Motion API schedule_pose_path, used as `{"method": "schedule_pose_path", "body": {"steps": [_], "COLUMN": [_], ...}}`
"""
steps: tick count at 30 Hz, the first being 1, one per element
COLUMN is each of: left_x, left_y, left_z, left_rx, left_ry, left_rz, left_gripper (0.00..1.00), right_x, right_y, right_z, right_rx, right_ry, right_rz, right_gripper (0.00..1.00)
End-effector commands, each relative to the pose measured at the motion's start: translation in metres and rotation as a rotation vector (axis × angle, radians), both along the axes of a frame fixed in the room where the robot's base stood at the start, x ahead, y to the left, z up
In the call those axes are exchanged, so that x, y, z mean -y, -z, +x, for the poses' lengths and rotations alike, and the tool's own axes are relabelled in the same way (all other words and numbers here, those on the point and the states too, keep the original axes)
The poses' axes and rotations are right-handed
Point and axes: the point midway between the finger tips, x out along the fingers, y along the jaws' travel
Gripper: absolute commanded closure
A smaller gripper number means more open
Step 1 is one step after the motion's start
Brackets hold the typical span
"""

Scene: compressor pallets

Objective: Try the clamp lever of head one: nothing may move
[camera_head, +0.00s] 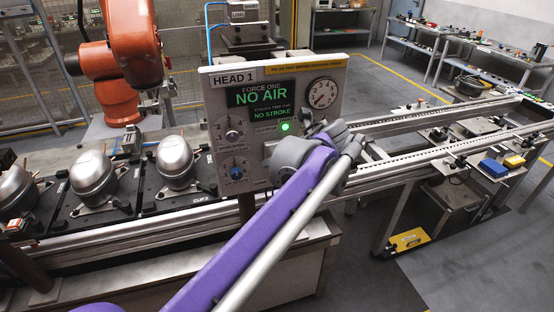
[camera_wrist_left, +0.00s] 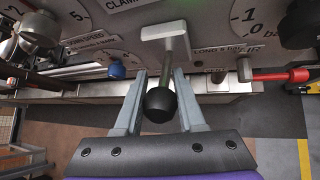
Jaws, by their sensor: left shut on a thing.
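The grey HEAD 1 panel (camera_head: 212,105) stands upright in the head view. Its display (camera_head: 262,95) reads NO AIR, with NO STROKE below it, and a green lamp (camera_head: 285,127) is lit. In the left wrist view the clamp lever (camera_wrist_left: 160,103) has a round black knob on a short stem under a pale grey block. My left gripper (camera_wrist_left: 160,76) is shut on the lever, one finger on each side of it. In the head view my purple left arm and wrist hide the lever and fingers. My right gripper is not in view.
The panel also carries a round gauge (camera_head: 320,93) and a blue knob (camera_head: 237,173). Several silver compressor domes stand on dark pallets at the left, by an orange robot arm (camera_head: 120,60). Conveyor rails (camera_head: 430,130) run off to the right. A red-handled part (camera_wrist_left: 280,77) lies right of the lever.

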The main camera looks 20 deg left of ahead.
Motion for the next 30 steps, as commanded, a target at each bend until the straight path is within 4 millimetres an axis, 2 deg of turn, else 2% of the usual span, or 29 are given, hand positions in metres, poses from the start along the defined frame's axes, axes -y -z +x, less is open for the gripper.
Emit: {"method": "schedule_pose_path", "body": {"steps": [19, 20, 21, 22, 30], "left_x": [-0.001, -0.001, -0.001, -0.0009, -0.0006], "left_y": [-0.0035, -0.0035, -0.0035, -0.0034, -0.0031], "left_z": [0.0015, 0.0015, 0.0015, 0.0014, 0.001], "left_rx": [-0.047, -0.047, -0.047, -0.047, -0.047], "left_ry": [0.001, 0.001, 0.001, 0.001, 0.001], "left_rz": [-0.029, -0.029, -0.029, -0.03, -0.03], "left_gripper": [1.0, 0.59, 0.52, 0.49, 0.49], "right_x": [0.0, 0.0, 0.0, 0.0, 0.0], "right_y": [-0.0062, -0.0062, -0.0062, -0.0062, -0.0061], "right_z": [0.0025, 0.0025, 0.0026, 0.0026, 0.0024], "right_rx": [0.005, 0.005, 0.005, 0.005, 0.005], "right_ry": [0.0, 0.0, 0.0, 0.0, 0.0], "right_rz": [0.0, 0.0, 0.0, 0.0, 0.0], "right_gripper": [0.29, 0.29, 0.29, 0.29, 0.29]}}
